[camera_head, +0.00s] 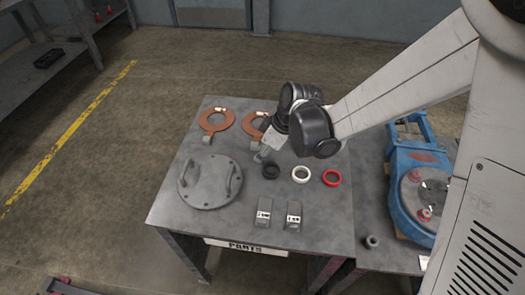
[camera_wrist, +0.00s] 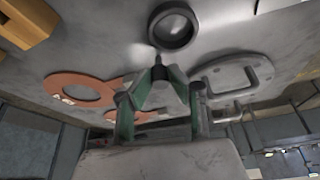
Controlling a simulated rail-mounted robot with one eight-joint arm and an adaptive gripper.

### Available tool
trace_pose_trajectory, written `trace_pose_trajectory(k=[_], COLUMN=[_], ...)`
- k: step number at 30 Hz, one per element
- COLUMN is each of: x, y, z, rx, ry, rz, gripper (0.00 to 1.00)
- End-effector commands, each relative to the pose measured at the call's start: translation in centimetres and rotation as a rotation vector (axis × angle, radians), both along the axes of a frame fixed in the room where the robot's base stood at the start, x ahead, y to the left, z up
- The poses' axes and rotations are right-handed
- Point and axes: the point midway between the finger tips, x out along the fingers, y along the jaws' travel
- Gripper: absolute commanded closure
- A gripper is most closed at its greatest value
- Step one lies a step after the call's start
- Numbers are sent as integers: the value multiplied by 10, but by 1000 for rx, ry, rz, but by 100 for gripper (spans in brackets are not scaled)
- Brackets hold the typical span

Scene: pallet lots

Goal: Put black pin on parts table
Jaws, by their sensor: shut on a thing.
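The parts table (camera_head: 225,230) is a grey metal table with a "PARTS" label on its front edge. My gripper (camera_head: 262,152) is low over the middle of this table, between the copper rings and the black ring. In the wrist view my gripper (camera_wrist: 159,78) has its fingertips closed together on a small dark piece, the black pin (camera_wrist: 158,62). Most of the pin is hidden by the fingers. I cannot tell whether it touches the tabletop.
Copper rings (camera_head: 216,120), a round grey cover with handles (camera_head: 209,181), a black ring (camera_head: 271,171), a white ring (camera_head: 301,174), a red ring (camera_head: 331,178) and two grey boxes (camera_head: 263,212) lie around. A blue machine (camera_head: 412,190) stands right. The table's front left is clear.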

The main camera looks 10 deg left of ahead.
Motion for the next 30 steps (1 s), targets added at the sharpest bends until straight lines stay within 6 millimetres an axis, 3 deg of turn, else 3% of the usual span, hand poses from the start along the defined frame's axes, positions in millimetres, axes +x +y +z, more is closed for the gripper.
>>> trace_pose_trajectory(k=[5,6,10,22,30], x=[0,0,0,0,-3], y=[0,0,0,-1,-18], z=[-3,-4,-3,4,47], rx=[0,0,0,0,0], ry=[0,0,0,0,-1], rz=[0,0,0,0,-1], gripper=[100,82,64,64,64])
